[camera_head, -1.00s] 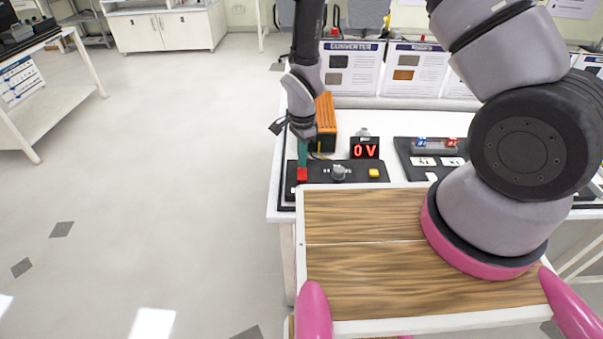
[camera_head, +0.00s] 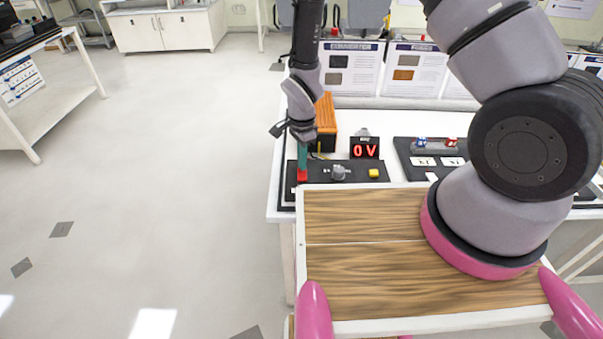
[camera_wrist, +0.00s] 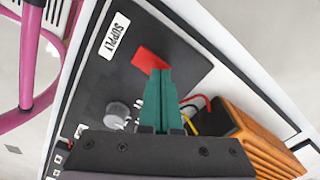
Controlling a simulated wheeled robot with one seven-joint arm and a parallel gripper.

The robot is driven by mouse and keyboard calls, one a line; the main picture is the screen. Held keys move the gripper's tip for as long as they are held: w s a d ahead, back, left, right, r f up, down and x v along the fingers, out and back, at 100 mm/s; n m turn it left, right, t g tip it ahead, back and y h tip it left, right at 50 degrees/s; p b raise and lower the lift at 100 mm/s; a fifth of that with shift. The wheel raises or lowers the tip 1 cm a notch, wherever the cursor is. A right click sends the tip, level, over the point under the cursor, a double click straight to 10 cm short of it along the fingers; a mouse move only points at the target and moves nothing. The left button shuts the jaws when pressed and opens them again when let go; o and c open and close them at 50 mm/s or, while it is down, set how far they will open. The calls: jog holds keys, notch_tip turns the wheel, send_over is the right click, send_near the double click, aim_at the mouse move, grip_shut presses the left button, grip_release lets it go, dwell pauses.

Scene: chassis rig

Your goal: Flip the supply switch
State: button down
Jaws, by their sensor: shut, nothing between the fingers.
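The supply switch is a red rocker (camera_head: 302,176) at the left end of a black control panel (camera_head: 320,178). In the wrist view the red switch (camera_wrist: 148,60) lies beside the white SUPPLY label (camera_wrist: 115,37). My gripper (camera_head: 303,167) points down over the switch with its green fingers closed together and empty. In the wrist view the fingertips (camera_wrist: 161,72) overlap the near edge of the switch and hide part of it. I cannot tell whether they touch it. The display (camera_head: 365,148) behind the panel reads 0 V in red.
A grey knob (camera_head: 338,173) and a yellow button (camera_head: 374,173) sit right of the switch on the same panel. An orange ribbed box (camera_head: 325,122) with wires stands close behind my gripper. A second black board (camera_head: 402,152) lies further right. Open floor lies left of the bench.

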jog(key=shift+f, duration=0.4)
jog(key=shift+r, duration=3.55)
